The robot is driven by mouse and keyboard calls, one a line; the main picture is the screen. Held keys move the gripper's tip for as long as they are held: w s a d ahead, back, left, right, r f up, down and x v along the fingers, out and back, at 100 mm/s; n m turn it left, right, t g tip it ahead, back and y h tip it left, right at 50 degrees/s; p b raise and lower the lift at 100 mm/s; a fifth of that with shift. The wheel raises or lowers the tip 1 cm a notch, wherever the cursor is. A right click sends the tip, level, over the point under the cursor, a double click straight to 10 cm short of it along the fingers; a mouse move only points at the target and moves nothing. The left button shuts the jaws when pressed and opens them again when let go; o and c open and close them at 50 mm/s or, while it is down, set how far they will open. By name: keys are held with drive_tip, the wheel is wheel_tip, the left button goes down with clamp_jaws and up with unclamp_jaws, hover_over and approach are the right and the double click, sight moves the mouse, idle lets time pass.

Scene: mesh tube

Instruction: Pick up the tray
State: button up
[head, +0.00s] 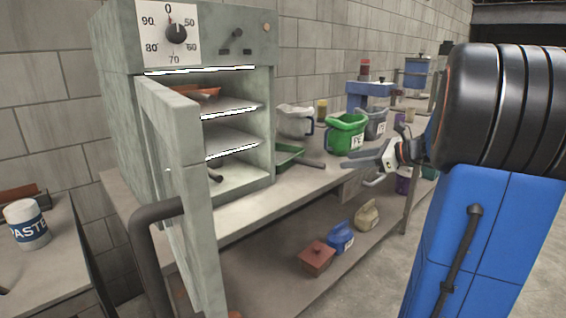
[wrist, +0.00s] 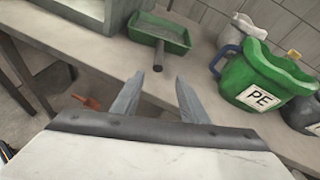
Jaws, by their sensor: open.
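A green tray (wrist: 172,39) with a dark handle (wrist: 158,56) lies on the bench top, its handle pointing towards my gripper (wrist: 158,80) in the wrist view. In the head view the tray (head: 286,156) sits just right of the open oven, with its handle (head: 311,163) reaching right. My gripper (head: 366,158) is open and empty, apart from the handle. In the wrist view the handle's end lines up with the gap between the fingers.
The oven (head: 118,110) stands left with its door (head: 185,190) swung open; a brown tray-like item (head: 195,91) is inside. A green PE jug (head: 346,134) stands close right of the tray, with a white jug (head: 295,120) behind. Several containers are on the lower shelf.

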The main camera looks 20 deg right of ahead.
sight(316, 165)
drive_tip(key=x, duration=0.9)
drive_tip(key=shift+w, duration=0.1)
drive_tip(key=shift+x, duration=2.65)
drive_tip(key=shift+a+r, duration=0.1)
drive_tip(key=shift+a, duration=0.1)
clamp_jaws()
